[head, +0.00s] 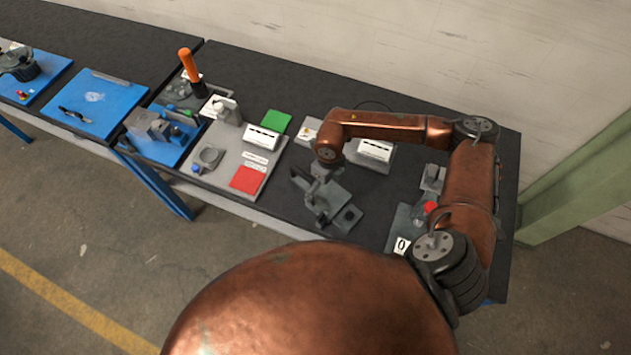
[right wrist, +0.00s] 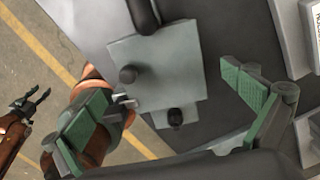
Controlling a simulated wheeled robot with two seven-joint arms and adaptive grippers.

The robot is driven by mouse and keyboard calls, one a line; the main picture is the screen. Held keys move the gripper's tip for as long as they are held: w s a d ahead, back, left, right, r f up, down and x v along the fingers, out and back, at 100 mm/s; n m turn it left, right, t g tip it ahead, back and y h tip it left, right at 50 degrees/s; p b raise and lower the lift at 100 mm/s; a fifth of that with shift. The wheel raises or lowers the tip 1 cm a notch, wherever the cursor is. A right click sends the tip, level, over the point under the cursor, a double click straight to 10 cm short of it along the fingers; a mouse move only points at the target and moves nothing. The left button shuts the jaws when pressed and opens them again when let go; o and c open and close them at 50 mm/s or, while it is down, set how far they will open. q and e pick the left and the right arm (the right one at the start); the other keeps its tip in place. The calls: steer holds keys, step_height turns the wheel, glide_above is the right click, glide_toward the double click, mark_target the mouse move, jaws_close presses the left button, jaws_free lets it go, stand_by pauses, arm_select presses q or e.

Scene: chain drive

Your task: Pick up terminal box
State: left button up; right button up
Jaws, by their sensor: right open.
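A grey box-like part (right wrist: 172,62) with black knobs lies between my open right fingers in the right wrist view. It may be the terminal box; no label on it shows. In the head view this grey part (head: 340,195) is on the dark bench top, partly covered by my right gripper (head: 318,190). The right gripper (right wrist: 170,88) points down over it, with green-padded fingers spread wide and nothing held. I cannot tell the height of the fingers above it. My left gripper (right wrist: 40,95) shows at the left edge of the right wrist view, its dark fingers apart and empty.
Left of my right gripper is a grey board (head: 222,165) with a red square (head: 248,179) and a green square (head: 276,121). An orange-handled tool (head: 189,66) stands behind it. Blue trays (head: 97,112) are farther left. A grey fixture (head: 405,224) with a red part stands right.

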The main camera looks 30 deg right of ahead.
mark_target(328, 196)
steer(key=shift+w+f, duration=0.2)
steer(key=shift+s+f+p, duration=0.65)
steer(key=shift+s+f, duration=0.45)
steer(key=shift+f, duration=0.1)
steer(key=f, duration=0.1)
steer(key=w+f+p, duration=0.1)
steer(key=f, duration=0.1)
steer(key=shift+d+f, duration=0.1)
steer(key=shift+d, duration=0.05)
steer(key=shift+w+f, duration=0.3)
steer(key=shift+f, duration=0.3)
steer(key=shift+s+f, duration=0.15)
steer(key=shift+s, duration=0.25)
steer(key=shift+w, duration=0.25)
steer(key=c, duration=0.4)
steer(key=shift+s, duration=0.15)
steer(key=shift+c, duration=1.4)
steer(key=c, duration=1.1)
steer(key=shift+c, duration=0.8)
arm_select(q)
steer(key=s+r, duration=0.2)
steer(key=s, duration=0.1)
